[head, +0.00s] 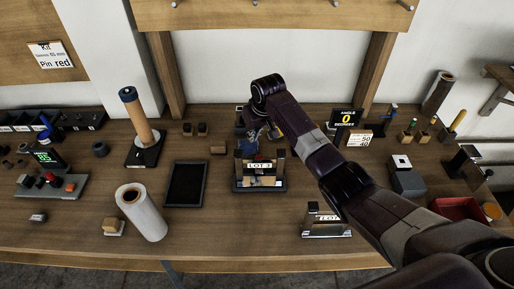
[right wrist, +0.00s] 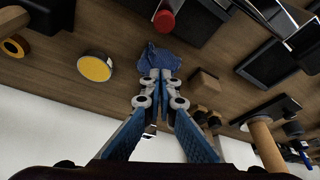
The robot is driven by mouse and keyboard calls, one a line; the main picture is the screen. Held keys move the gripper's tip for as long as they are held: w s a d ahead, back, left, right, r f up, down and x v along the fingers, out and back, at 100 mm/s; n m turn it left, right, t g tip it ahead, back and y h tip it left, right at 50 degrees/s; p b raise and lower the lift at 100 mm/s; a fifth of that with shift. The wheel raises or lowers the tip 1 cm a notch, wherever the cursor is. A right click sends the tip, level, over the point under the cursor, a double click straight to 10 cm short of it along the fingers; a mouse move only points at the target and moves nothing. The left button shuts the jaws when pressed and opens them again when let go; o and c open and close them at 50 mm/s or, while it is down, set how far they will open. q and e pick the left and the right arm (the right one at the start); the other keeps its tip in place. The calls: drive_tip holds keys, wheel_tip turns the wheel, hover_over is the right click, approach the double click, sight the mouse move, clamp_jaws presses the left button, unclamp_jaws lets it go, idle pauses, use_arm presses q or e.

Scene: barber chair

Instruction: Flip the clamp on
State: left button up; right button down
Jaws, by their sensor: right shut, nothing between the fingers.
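My right gripper (head: 256,133) reaches in over the bench, behind a small fixture with a LOT 3 plate (head: 262,167). In the right wrist view its fingers (right wrist: 158,76) are together and hold nothing. A crumpled blue thing (right wrist: 160,57) lies just beyond the fingertips; I cannot tell whether they touch it. A red-capped dark rod (right wrist: 164,20) stands beyond it and may be a clamp handle. I cannot clearly make out the clamp, as my arm and gripper cover part of that area. My left gripper is out of view.
A black tray (head: 186,184) and a white roll (head: 141,211) lie left of the fixture. A second LOT fixture (head: 325,223) stands in front, close to my right arm. A wooden block (right wrist: 204,81) and a yellow-faced disc (right wrist: 95,67) flank the fingers.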

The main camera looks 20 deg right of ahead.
drive_tip(key=x, duration=0.3)
drive_tip(key=shift+f, duration=0.2)
drive_tip(key=shift+s+d+f+p, duration=0.1)
drive_tip(key=shift+s+p, duration=0.4)
drive_tip(key=shift+p, duration=0.05)
drive_tip(key=shift+s+d+f+p, duration=0.1)
drive_tip(key=shift+s+p, duration=0.4)
drive_tip(key=shift+s+d+f+p, duration=0.1)
drive_tip(key=shift+s+p, duration=0.25)
drive_tip(key=shift+s, duration=0.3)
drive_tip(key=shift+s+f, duration=0.15)
drive_tip(key=shift+s, duration=0.05)
